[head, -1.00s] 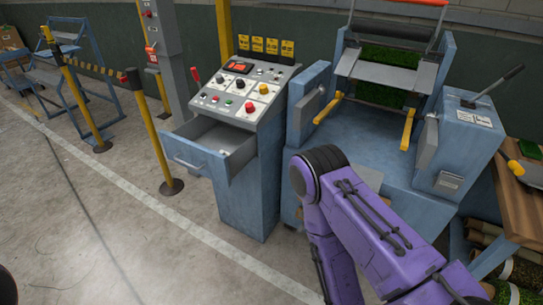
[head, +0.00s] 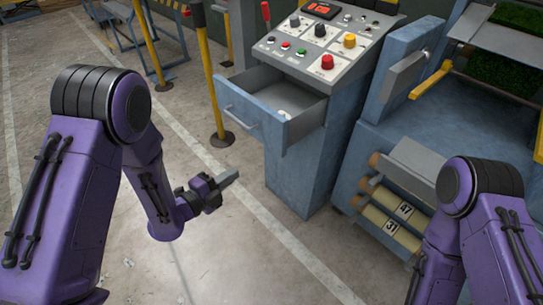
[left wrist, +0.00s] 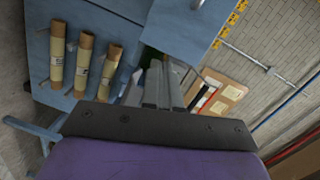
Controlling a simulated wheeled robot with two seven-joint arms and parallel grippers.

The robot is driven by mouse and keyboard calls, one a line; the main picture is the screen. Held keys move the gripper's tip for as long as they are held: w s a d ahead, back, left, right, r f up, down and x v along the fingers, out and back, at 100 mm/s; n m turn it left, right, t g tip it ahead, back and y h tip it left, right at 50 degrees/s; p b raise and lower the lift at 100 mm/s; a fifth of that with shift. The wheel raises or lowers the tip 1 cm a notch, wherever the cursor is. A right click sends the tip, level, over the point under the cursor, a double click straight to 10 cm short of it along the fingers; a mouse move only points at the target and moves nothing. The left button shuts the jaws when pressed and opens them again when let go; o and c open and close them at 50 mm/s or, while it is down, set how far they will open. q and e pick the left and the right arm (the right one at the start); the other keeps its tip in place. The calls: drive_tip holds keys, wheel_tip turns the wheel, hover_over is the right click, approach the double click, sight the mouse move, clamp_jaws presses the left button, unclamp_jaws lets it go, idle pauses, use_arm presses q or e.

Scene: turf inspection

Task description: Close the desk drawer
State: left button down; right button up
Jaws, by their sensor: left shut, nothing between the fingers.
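The desk drawer (head: 252,120) is pulled open from the blue control desk (head: 318,155), with its front panel and bar handle facing left. A small pale item (head: 286,114) shows inside it. My left gripper (head: 231,176) is shut and empty, below and in front of the drawer, apart from it. Its closed fingers show in the left wrist view (left wrist: 160,85). My right arm comes in at the lower right; its gripper is out of frame.
A yellow post (head: 207,80) on a round base stands left of the drawer. The desk top carries buttons, including a red knob (head: 327,62). Right of it is a blue machine (head: 420,150) with numbered rolls (head: 392,226) below. Floor in front of the drawer is clear.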

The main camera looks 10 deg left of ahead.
use_arm(q)
wheel_tip(320, 180, up, 2)
drive_tip(key=d+m+h, duration=0.1)
drive_tip(key=m+h, duration=0.1)
drive_tip(key=m, duration=0.2)
drive_tip(key=p, duration=0.4)
approach(279, 140)
drive_tip(key=x, duration=0.6)
drive_tip(key=shift+w+r, duration=0.1)
drive_tip(key=shift+w, duration=0.05)
drive_tip(key=shift+w+d, duration=0.2)
drive_tip(key=shift+w, duration=0.1)
use_arm(e)
wheel_tip(279, 140, up, 3)
drive_tip(key=shift+r, duration=0.1)
use_arm(q)
drive_tip(key=shift+a, duration=0.1)
